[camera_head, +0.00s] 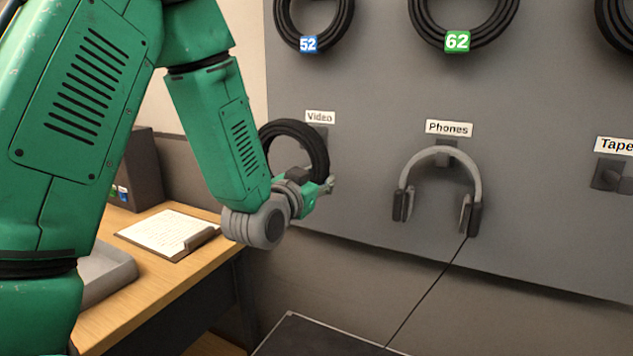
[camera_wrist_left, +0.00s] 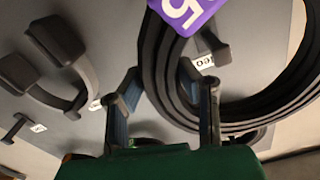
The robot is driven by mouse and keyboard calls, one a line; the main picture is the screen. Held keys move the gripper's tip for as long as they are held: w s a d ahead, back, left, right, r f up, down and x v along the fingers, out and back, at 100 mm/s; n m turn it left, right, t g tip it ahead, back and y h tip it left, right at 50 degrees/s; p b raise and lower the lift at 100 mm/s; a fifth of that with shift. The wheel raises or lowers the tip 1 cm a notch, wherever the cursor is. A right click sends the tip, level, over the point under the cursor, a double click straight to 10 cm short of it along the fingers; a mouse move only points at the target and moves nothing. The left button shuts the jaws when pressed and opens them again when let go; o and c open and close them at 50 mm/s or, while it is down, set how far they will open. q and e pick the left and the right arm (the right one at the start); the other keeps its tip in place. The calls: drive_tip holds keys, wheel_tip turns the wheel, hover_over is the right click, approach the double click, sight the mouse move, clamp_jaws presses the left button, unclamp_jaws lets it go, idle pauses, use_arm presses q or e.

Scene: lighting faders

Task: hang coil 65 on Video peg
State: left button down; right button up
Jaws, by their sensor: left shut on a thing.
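A black cable coil (camera_head: 316,150) is in my left gripper (camera_head: 318,188), in front of the board just below the Video label (camera_head: 320,117). In the left wrist view the coil (camera_wrist_left: 155,72) passes between the two fingers of my left gripper (camera_wrist_left: 162,98), and a purple tag (camera_wrist_left: 184,12) on it shows a 5; the rest of its number is cut off. The Video peg's grey plate (camera_head: 321,132) shows behind the coil's upper right edge. In the left wrist view the peg (camera_wrist_left: 216,54) appears inside the loop; I cannot tell whether the coil rests on it. My right gripper is not in view.
Headphones (camera_head: 441,155) hang on the Phones peg to the right. Coils 52 (camera_head: 345,30) and 62 (camera_head: 492,35) hang above. The Tape peg (camera_head: 608,176) is empty. A wooden desk (camera_head: 150,290) with a clipboard (camera_head: 165,232) stands at the lower left.

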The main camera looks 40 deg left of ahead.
use_arm(q)
drive_tip(key=shift+f+x, duration=0.1)
drive_tip(key=shift+x, duration=2.7)
drive_tip(key=shift+f+x, duration=0.15)
drive_tip(key=shift+x, duration=2.65)
drive_tip(key=shift+w+f+b, duration=0.2)
drive_tip(key=shift+b, duration=0.2)
drive_tip(key=shift+f+b, duration=0.5)
drive_tip(key=shift+f, duration=0.3)
drive_tip(key=c, duration=1.1)
unclamp_jaws()
drive_tip(key=shift+o, duration=0.2)
drive_tip(key=shift+s+f, duration=0.1)
drive_tip(key=shift+s, duration=0.1)
